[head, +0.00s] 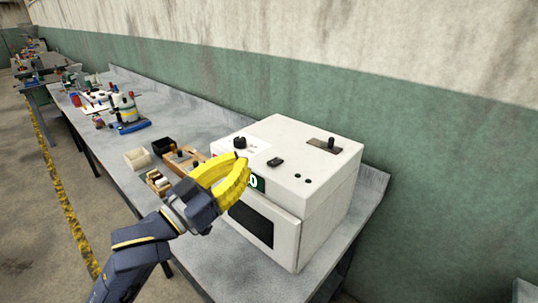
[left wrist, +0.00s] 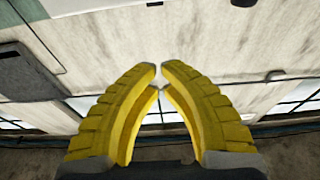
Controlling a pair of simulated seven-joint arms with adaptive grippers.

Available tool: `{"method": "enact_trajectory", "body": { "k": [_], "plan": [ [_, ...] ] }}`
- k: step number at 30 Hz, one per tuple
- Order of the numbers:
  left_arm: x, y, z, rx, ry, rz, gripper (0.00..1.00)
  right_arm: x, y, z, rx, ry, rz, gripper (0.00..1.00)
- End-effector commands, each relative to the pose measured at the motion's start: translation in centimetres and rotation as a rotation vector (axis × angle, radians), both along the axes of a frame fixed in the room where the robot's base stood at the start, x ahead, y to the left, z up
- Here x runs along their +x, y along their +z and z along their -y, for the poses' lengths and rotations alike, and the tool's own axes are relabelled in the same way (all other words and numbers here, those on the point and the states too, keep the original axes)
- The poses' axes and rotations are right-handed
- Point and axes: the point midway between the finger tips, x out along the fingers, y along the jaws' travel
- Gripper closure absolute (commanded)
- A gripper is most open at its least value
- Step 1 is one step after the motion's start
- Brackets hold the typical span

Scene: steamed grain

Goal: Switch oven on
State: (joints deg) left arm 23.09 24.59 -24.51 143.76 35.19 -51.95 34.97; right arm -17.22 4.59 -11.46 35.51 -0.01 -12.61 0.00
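A white box-shaped oven (head: 325,185) stands on the grey workbench in the head view. Its top carries a black knob (head: 240,142), a small black switch (head: 275,161), a lever in a slot (head: 329,143) and two small black buttons (head: 303,179). A green display (head: 257,183) is partly hidden by my left gripper. My yellow left gripper (head: 243,163) is in front of the oven's upper left edge, near the knob; I cannot tell whether it touches. In the left wrist view its fingertips (left wrist: 160,72) come together with nothing between them. My right gripper is not in view.
The grey workbench (head: 205,260) runs along the green and white wall. Left of the oven are a black box (head: 163,146), a pale box (head: 137,158) and a wooden tray (head: 187,157). A blue-based device (head: 128,112) stands farther back.

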Motion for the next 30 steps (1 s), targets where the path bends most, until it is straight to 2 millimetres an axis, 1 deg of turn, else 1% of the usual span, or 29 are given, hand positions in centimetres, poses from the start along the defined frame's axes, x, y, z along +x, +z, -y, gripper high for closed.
{"method": "enact_trajectory", "body": {
  "k": [5, 8, 11, 21, 25, 27, 30],
  "plan": [
    [0.3, 0.1, 0.2, 0.001, 0.001, 0.001, 1.00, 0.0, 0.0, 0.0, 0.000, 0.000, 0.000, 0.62],
    [0.9, 0.2, 0.7, 0.000, 0.002, 0.000, 1.00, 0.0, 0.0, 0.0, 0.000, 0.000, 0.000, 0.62],
    [1.8, 0.6, 1.6, 0.000, 0.001, 0.001, 1.00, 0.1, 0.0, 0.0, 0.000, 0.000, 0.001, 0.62],
    [6.1, 1.8, 5.4, 0.001, 0.001, 0.001, 1.00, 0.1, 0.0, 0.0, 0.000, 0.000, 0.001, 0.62],
    [7.4, 2.2, 6.5, 0.001, 0.001, 0.001, 1.00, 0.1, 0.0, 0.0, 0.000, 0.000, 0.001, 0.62],
    [7.4, 1.1, 6.4, 0.004, 0.002, -0.005, 1.00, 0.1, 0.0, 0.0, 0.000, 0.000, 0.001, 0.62],
    [7.2, 0.0, 6.3, 0.004, 0.003, -0.004, 1.00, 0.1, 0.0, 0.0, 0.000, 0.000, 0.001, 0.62]
  ]
}}
